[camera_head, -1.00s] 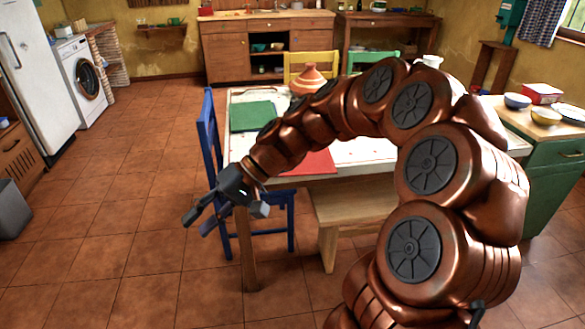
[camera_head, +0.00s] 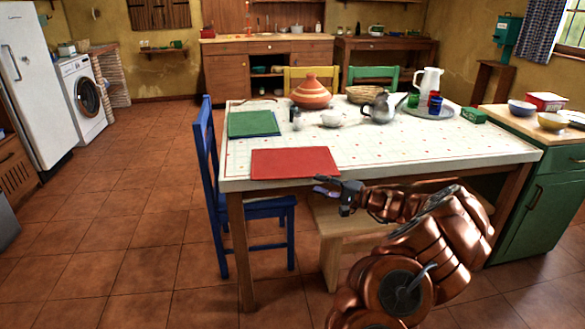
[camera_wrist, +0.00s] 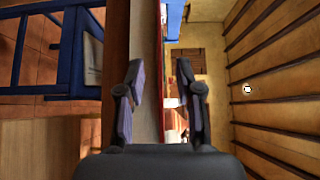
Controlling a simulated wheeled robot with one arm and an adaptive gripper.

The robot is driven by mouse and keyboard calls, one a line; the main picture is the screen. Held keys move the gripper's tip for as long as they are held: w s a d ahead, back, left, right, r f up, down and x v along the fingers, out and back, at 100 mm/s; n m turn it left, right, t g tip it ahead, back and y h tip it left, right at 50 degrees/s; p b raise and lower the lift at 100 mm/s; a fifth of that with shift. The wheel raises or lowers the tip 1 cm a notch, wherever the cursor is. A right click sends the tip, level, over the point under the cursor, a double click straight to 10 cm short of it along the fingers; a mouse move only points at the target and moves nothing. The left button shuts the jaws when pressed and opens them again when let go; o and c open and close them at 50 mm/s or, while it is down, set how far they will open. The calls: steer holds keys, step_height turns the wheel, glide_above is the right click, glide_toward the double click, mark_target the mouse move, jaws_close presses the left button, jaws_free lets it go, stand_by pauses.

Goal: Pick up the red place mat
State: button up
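The red place mat (camera_head: 294,163) lies flat on the white table top (camera_head: 400,152), along its front edge near the left corner. My gripper (camera_head: 324,187) is at the table's front edge, just below the mat's front right corner in the head view. In the wrist view my gripper (camera_wrist: 160,78) is open, with its two fingers apart. The table edge and a thin red strip, apparently the mat seen edge-on, run between the fingers. Whether a finger touches the mat or table cannot be told.
A green mat (camera_head: 253,124) lies farther back on the table. A tagine (camera_head: 311,94), a bowl (camera_head: 333,118), a metal teapot (camera_head: 380,108) and a tray with a pitcher (camera_head: 428,85) stand beyond. A blue chair (camera_head: 208,150) is at the left; a wooden bench (camera_head: 335,222) is below the front edge.

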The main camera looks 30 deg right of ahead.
mark_target(301, 177)
steer(key=x, duration=0.7)
steer(key=shift+w, duration=0.3)
jaws_close()
stand_by(0.4)
